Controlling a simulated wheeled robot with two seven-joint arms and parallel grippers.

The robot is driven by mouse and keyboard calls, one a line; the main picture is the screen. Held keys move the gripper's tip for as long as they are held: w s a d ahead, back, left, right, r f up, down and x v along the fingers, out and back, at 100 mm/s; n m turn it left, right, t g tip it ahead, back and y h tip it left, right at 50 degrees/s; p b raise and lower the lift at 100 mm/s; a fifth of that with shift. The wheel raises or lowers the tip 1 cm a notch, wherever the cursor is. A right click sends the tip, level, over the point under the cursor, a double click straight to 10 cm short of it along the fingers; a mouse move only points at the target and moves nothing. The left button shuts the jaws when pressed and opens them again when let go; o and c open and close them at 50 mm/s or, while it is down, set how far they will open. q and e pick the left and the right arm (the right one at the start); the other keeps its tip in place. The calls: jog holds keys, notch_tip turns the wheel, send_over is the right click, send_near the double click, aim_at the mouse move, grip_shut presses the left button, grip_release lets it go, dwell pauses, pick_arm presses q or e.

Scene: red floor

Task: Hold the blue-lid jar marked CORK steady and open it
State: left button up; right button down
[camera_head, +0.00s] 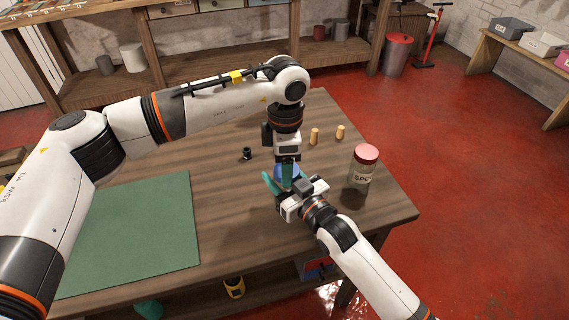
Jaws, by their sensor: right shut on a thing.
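The blue-lid jar (281,170) is mostly hidden between my two grippers on the wooden table; only a bit of blue shows, and its label cannot be read. My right gripper (279,184) reaches in from the front right, low, and is shut on the jar, with a teal finger beside it. My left gripper (287,172) points straight down from above at the lid. Its fingertips overlap the blue part, and I cannot tell whether they grip it. A second jar (362,180) with a red lid and a label starting "SPO" stands upright to the right.
The wooden table (225,215) carries a green mat (135,235) at the left. Two small tan cylinders (314,136) (340,132) stand behind the grippers. A small black item (246,153) lies left of them. The table's right front corner is clear. A shelf bench stands behind.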

pick_arm(q)
jog(key=r, duration=0.3)
jog(key=shift+s+d+r, duration=0.1)
jog(key=shift+d, duration=0.1)
jog(key=shift+c, duration=0.4)
jog(key=m, duration=0.1)
jog(key=r+m, duration=0.1)
jog(key=m, duration=0.2)
jog(key=shift+r, duration=0.25)
jog(key=m, duration=0.2)
jog(key=r+m, duration=0.1)
jog(key=m, duration=0.3)
jog(key=shift+w+r+m, duration=0.2)
jog(key=shift+r+m, duration=0.2)
jog(key=shift+f, duration=3.95)
jog(key=c, duration=1)
jog(key=n, duration=0.9)
jog(key=shift+r+n, duration=0.1)
jog(key=shift+n, duration=0.3)
